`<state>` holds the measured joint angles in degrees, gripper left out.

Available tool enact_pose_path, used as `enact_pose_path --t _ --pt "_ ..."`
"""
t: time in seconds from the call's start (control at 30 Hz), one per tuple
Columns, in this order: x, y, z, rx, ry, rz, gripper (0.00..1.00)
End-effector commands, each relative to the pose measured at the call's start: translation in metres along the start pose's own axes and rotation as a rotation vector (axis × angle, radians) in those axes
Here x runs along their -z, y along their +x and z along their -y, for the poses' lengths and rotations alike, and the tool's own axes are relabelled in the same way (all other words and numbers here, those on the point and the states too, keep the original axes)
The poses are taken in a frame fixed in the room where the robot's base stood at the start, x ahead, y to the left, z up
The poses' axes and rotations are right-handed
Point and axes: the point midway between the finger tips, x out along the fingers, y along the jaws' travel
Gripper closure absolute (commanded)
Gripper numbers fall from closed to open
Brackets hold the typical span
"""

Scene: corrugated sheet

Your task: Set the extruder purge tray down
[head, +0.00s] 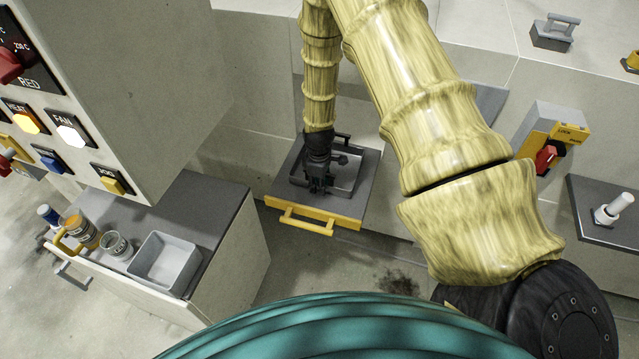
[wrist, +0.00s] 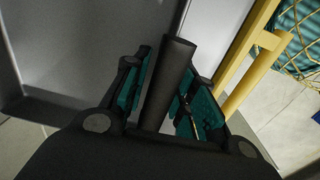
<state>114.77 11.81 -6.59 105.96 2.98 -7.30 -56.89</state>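The purge tray (head: 352,177) is a shallow grey metal tray with dark handles. It sits in an open, yellow-fronted drawer (head: 345,209) in the head view. My gripper (head: 319,186) reaches down into the drawer at the tray's left part. In the wrist view, a dark handle bar (wrist: 171,75) stands between the teal pads of my gripper (wrist: 165,92). The pads lie close on both sides of the bar and look shut on it. The tray's grey surface (wrist: 120,35) shows behind the fingers. My wrist hides part of the tray, and its underside is hidden.
The drawer's yellow handle (head: 300,222) sticks out in front. At left, a cabinet top (head: 215,205) holds a grey bin (head: 165,264) and several jars. A control panel (head: 50,125) overhangs it. At right are a lock box (head: 550,140) and a shelf (head: 600,235).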

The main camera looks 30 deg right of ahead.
Motion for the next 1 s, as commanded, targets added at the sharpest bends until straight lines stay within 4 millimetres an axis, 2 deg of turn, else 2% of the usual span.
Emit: enact_pose_path --t 0.27,1.0 --pt "0.001 -0.015 -0.001 -0.001 -0.001 -0.001 0.73" --pt "0.000 -0.103 0.000 -0.002 -0.001 -0.002 0.73"
